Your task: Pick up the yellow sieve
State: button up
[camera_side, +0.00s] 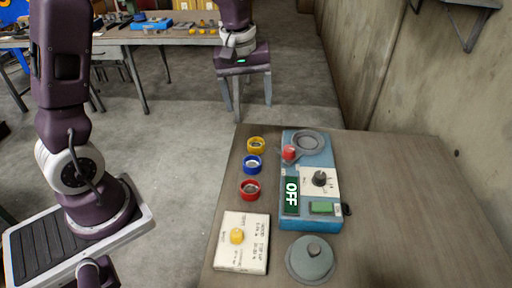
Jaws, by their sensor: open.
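The yellow sieve (256,147) is a small ring with a grey inside. It lies on the wooden table (400,210) near its far left corner, just left of the blue machine and apart from it. Nothing holds it. A blue ring-shaped sieve (252,165) and a red one (250,190) stand below it in a row. My purple arm shows at the left, beside the table, and its upper part leaves the picture. I cannot make out my gripper in this view.
The blue machine (291,225) shows "OFF", with a black knob, a red part (289,153) and a round grey opening. A grey lid (311,262) and a white card (225,260) with a yellow piece (237,236) lie in front. The table's right side is clear; a wall stands beyond.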

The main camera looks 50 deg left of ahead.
aim_at(256, 146)
jog(key=w+a+f+n, duration=0.1)
jog(key=f, duration=0.2)
jog(key=w+a+f+n+g, duration=0.1)
jog(key=w+f, duration=0.1)
jog(key=f, duration=0.2)
jog(key=w+a+f+n, duration=0.1)
jog(key=a+f, duration=0.1)
jog(key=f, duration=0.2)
jog(key=shift+w+n+g, duration=0.3)
jog(key=shift+w+n, duration=0.1)
jog(key=f, duration=0.7)
jog(key=shift+w+d+f, duration=0.1)
jog(key=shift+w+f, duration=0.25)
jog(key=shift+w, duration=0.05)
jog(key=c, duration=1.5)
